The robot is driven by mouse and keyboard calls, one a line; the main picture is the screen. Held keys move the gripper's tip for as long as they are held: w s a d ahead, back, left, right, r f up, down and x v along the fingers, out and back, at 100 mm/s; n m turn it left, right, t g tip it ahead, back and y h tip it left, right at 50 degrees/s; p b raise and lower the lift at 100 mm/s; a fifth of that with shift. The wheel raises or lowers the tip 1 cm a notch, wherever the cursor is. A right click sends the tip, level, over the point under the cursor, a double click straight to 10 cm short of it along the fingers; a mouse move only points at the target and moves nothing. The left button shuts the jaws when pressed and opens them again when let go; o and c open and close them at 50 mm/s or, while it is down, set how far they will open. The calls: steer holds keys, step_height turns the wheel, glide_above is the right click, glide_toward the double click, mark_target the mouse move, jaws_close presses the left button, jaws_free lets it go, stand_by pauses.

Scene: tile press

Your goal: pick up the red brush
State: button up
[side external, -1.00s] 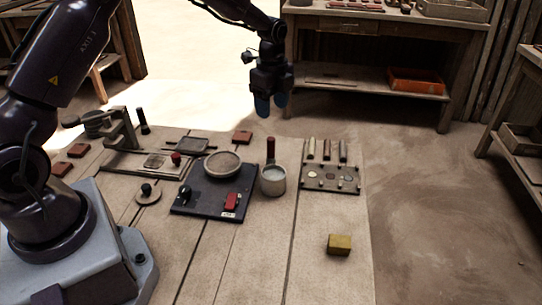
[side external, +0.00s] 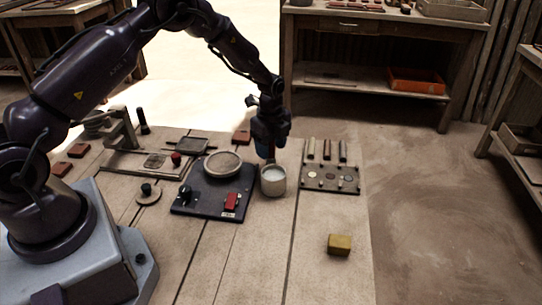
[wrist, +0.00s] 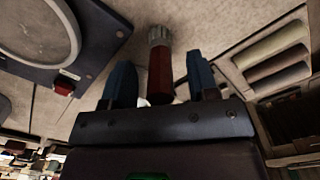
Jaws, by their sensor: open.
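The red brush (wrist: 160,75) has a dark red handle and a grey, ridged end. In the wrist view it lies between the two blue fingers of my gripper (wrist: 160,64), with a gap visible on each side. My gripper is open. In the side view my gripper (side external: 268,150) is low over the table, just behind the pale cup (side external: 273,183). There the fingers and cup hide most of the brush, so I cannot tell whether it stands in or behind the cup.
A dark board (side external: 208,209) with a round dish (side external: 223,164) and a red block (side external: 231,201) lies left of the cup. A holed plate (side external: 330,180) and several cylinders (side external: 327,150) are at right. A yellow block (side external: 340,244) sits near the front, with bare table around it.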

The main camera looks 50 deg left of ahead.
steer(key=shift+f, duration=0.35)
jaws_close()
steer(key=shift+r, duration=0.1)
